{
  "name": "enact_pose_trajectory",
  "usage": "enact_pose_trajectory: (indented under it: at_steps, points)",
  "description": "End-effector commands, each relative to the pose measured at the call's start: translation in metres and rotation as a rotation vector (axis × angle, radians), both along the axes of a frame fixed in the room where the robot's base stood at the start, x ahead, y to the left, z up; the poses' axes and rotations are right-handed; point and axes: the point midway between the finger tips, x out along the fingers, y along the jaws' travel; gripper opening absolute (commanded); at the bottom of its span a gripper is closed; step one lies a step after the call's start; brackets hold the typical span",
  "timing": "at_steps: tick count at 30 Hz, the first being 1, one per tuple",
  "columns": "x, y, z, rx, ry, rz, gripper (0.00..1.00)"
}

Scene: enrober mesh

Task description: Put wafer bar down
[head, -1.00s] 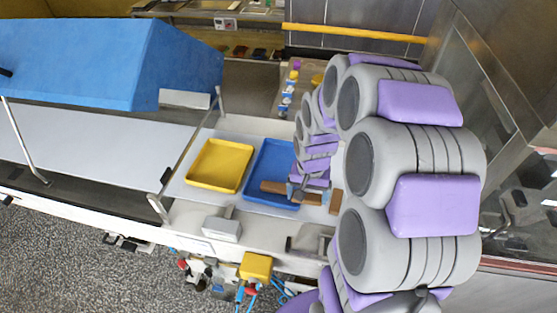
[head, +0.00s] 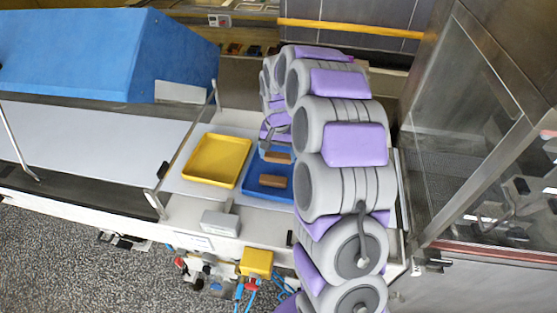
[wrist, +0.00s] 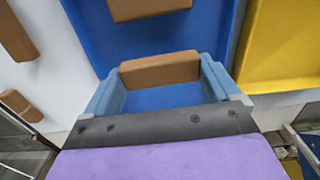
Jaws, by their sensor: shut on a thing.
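My gripper (wrist: 160,85) is shut on a brown wafer bar (wrist: 160,69), which lies across between its two blue fingers. The held bar also shows in the head view (head: 277,157), over the far part of the blue tray (head: 262,193). I cannot tell whether it touches the tray floor. A second brown bar (head: 273,181) lies in the blue tray, apart from the held one; it also shows at the top edge of the wrist view (wrist: 150,8). My arm hides the tray's right side in the head view.
An empty yellow tray (head: 216,160) stands left of the blue tray in the head view. Two more brown bars (wrist: 14,32) (wrist: 20,105) lie on the white surface at the left of the wrist view. A large blue hood (head: 80,60) stands over the belt at left.

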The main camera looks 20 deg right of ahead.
Motion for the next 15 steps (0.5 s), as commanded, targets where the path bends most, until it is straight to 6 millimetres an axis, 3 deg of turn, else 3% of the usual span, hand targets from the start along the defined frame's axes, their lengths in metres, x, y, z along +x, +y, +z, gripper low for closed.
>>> enact_pose_trajectory:
  at_steps: [5, 10, 15]
  points:
    - [0.002, -0.003, -0.010, 0.003, 0.002, 0.000, 0.72]
    - [0.001, -0.004, -0.034, 0.005, 0.004, -0.001, 0.72]
    - [0.002, -0.003, -0.036, 0.003, 0.002, 0.000, 0.72]
